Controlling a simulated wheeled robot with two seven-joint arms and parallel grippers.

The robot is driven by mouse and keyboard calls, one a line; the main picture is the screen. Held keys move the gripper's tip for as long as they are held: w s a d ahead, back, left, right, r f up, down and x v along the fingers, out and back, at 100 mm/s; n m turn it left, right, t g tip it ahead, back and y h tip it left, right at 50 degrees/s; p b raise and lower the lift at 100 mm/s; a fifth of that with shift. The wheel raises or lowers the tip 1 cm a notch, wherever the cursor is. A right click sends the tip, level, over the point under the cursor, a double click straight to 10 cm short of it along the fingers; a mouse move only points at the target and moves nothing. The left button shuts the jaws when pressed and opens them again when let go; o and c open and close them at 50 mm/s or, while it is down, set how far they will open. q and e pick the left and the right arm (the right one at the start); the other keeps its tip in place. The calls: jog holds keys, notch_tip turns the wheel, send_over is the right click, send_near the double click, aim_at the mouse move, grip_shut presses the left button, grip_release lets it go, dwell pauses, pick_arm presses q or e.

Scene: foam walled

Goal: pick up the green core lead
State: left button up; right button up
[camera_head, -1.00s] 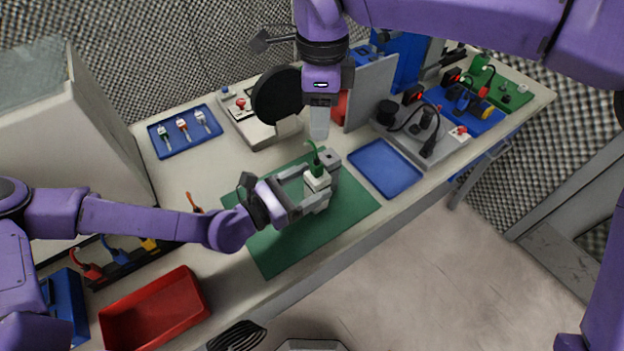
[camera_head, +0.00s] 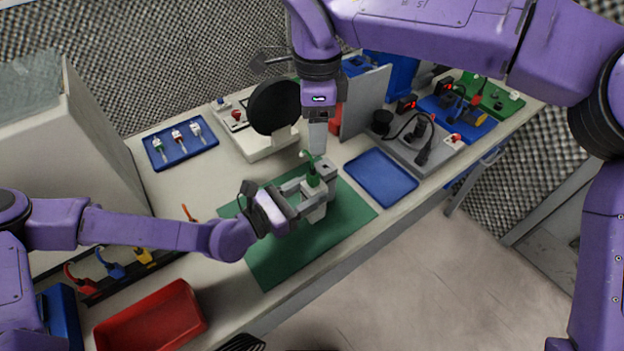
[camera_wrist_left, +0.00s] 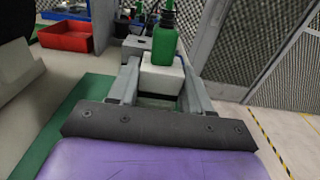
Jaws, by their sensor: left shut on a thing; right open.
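The green core lead (camera_head: 313,178) stands upright above the green mat (camera_head: 272,262), with a green body, a thin curved top and a white block below it. My left gripper (camera_head: 302,196) is shut around the white block. In the left wrist view the green body (camera_wrist_left: 165,48) rises from the white block (camera_wrist_left: 162,76) between the jaws of my left gripper (camera_wrist_left: 160,88). My right gripper (camera_head: 318,142) points down just above the lead's curved top, open and seen edge-on. I cannot tell whether it touches the lead.
A blue tray (camera_head: 381,177) lies right of the mat, and a red bin (camera_head: 150,318) is at front left. Another blue tray (camera_head: 180,159) holds small connectors. A rack with red, blue and yellow leads (camera_head: 112,270) stands at left. A grey upright panel (camera_head: 366,100) is behind my right gripper.

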aim_at(313, 173)
jog(key=f, duration=0.3)
jog(key=s+f, duration=0.1)
jog(key=f, duration=0.5)
jog(key=shift+s+a+f, duration=0.25)
jog(key=shift+a, duration=0.05)
grip_shut()
